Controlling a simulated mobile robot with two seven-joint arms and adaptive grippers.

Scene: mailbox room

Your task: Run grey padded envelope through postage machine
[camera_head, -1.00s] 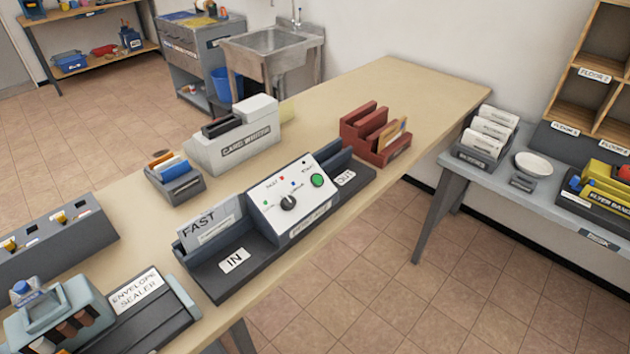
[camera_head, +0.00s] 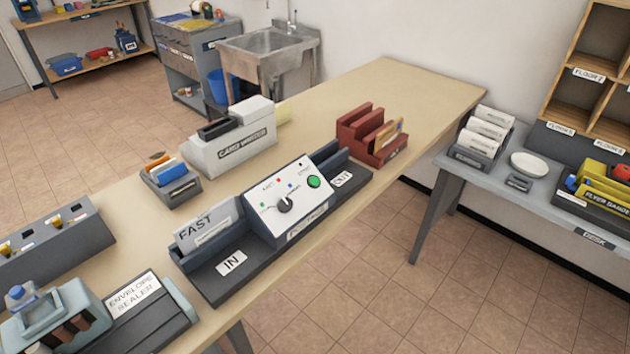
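The postage machine (camera_head: 291,205) stands on the long table. Its sloped white panel carries a dark dial, a green button and small coloured marks. Its IN tray (camera_head: 232,265) is on the left side and its OUT tray (camera_head: 343,180) on the right. A grey card marked FAST (camera_head: 206,225) stands upright at the back of the IN tray; I cannot tell whether it is the grey padded envelope or a sign. Neither of my grippers is in view.
The table (camera_head: 410,95) also holds the envelope sealer (camera_head: 137,311), a card writer (camera_head: 232,142), a small file box (camera_head: 171,181) and a red rack (camera_head: 372,135). A grey desk (camera_head: 560,213) stands to the right. Tiled floor (camera_head: 370,275) in front is clear.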

